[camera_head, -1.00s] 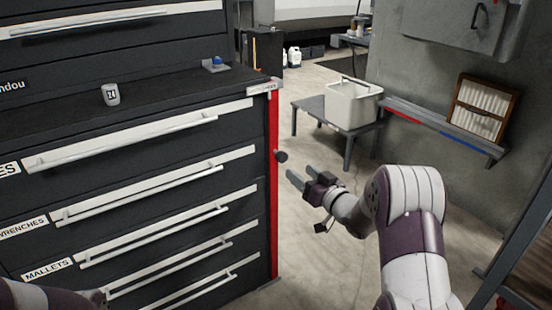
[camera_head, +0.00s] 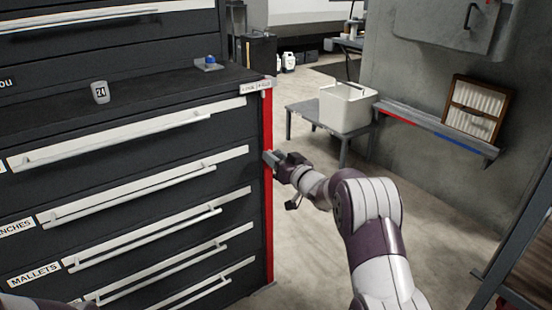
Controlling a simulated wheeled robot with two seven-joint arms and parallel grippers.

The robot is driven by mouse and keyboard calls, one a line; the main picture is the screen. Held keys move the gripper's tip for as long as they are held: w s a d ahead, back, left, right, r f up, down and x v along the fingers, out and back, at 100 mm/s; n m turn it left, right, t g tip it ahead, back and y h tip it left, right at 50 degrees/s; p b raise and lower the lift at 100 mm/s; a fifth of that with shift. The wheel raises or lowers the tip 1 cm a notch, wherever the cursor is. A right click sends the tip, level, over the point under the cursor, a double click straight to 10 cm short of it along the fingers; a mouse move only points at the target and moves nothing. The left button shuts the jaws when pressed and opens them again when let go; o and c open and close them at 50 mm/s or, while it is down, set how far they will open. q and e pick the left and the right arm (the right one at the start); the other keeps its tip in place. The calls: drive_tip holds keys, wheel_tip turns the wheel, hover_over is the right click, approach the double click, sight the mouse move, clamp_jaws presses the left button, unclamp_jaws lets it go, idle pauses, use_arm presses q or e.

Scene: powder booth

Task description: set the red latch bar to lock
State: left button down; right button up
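The red latch bar (camera_head: 268,215) stands upright along the right front edge of the dark drawer cabinet (camera_head: 130,178). A small pale label plate (camera_head: 256,87) sits at its top; I cannot read its words clearly. My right gripper (camera_head: 269,159) is at the bar, at about the height where its dark knob was seen. The knob is now hidden by the fingers. I cannot tell whether the fingers are closed on it. Only a bit of my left arm shows at the lower left corner; its gripper is out of view.
The cabinet has several drawers with long pale handles (camera_head: 145,190). A small tag marked 24 (camera_head: 100,92) and a blue-topped item (camera_head: 209,63) are on its top. A white bin (camera_head: 345,108) stands on a grey low table (camera_head: 301,109). Open floor lies right of the cabinet.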

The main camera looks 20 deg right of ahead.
clamp_jaws()
drive_tip(key=a, duration=0.1)
drive_tip(key=s+a, duration=0.1)
drive_tip(key=a, duration=0.1)
drive_tip(key=shift+s+a, duration=0.15)
drive_tip(key=shift+a, duration=0.15)
drive_tip(key=shift+a+f, duration=0.1)
drive_tip(key=shift+f, duration=0.05)
drive_tip(key=o, duration=0.7)
unclamp_jaws()
drive_tip(key=shift+c, duration=0.2)
drive_tip(key=o, duration=0.4)
drive_tip(key=shift+s+a, duration=0.1)
drive_tip(key=shift+a, duration=0.05)
drive_tip(key=shift+c, duration=0.2)
